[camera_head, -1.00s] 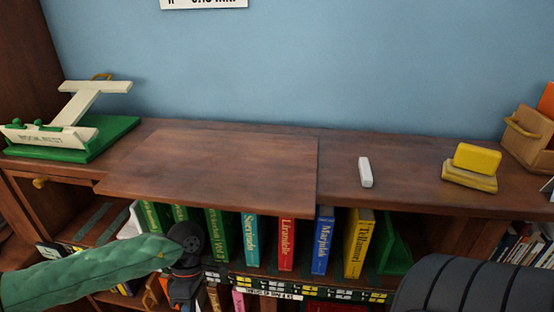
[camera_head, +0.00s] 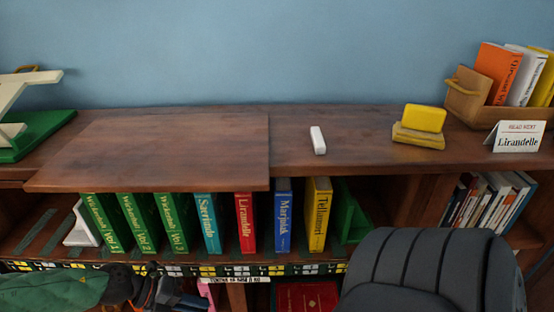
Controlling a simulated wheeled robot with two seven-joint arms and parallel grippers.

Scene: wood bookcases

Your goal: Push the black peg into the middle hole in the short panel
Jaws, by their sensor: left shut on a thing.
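My left gripper (camera_head: 172,292) is at the bottom left of the head view, at the end of my green padded arm. It is low in front of the bookcase, below the shelf edge with the green books. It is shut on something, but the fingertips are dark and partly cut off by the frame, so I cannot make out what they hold. I cannot pick out the black peg, the short panel or any hole in this view. My right gripper is out of view.
A wooden board (camera_head: 160,150) lies on the bookcase top, jutting over its front edge. A white block (camera_head: 318,140) and yellow sponges (camera_head: 420,125) stand right of it. A dark ribbed chair-like back (camera_head: 430,270) blocks the lower right.

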